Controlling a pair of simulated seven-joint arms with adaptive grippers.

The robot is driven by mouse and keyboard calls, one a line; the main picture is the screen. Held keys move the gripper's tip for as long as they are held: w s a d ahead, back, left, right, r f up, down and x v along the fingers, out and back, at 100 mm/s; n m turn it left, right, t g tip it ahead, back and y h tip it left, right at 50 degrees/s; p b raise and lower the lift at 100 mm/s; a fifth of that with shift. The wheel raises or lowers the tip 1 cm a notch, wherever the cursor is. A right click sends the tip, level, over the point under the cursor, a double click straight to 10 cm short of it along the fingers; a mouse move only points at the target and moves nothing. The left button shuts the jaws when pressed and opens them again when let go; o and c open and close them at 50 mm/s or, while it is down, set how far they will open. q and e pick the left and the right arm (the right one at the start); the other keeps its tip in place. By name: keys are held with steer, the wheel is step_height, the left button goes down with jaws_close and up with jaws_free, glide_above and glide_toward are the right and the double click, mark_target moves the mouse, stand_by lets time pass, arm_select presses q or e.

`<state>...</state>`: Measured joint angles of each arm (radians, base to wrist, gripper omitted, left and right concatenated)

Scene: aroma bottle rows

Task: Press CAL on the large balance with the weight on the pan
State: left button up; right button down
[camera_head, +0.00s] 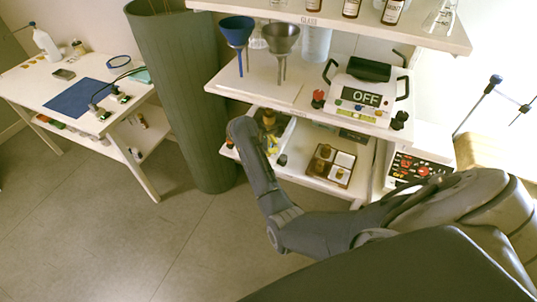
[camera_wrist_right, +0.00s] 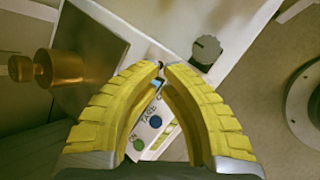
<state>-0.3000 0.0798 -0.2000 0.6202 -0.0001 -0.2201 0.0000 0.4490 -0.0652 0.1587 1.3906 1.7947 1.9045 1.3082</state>
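The large balance on the lower shelf is mostly hidden by my right arm in the head view; its pale housing (camera_wrist_right: 165,38) and grey pan (camera_wrist_right: 98,42) show in the right wrist view. A copper-coloured weight (camera_wrist_right: 62,68) is at the pan; its top also shows in the head view (camera_head: 268,117). The button panel (camera_wrist_right: 150,122) has a green button, a blue button and lettering like TARE; the fingers partly cover it. I cannot read CAL. My right gripper's yellow fingertips (camera_wrist_right: 163,68) nearly meet over the panel's far end, holding nothing visible. Contact is unclear. My left gripper is out of view.
A device reading OFF (camera_head: 361,97) and two funnels (camera_head: 281,40) stand on the shelf above. A brown box (camera_head: 330,165) is right of the gripper. A dark knob (camera_wrist_right: 206,50) lies close to the fingertips. A green column (camera_head: 185,90) stands left of the shelves.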

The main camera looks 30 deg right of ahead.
steer(key=shift+f, duration=0.7)
stand_by(0.9)
steer(key=shift+r, duration=0.8)
steer(key=shift+r, duration=2.55)
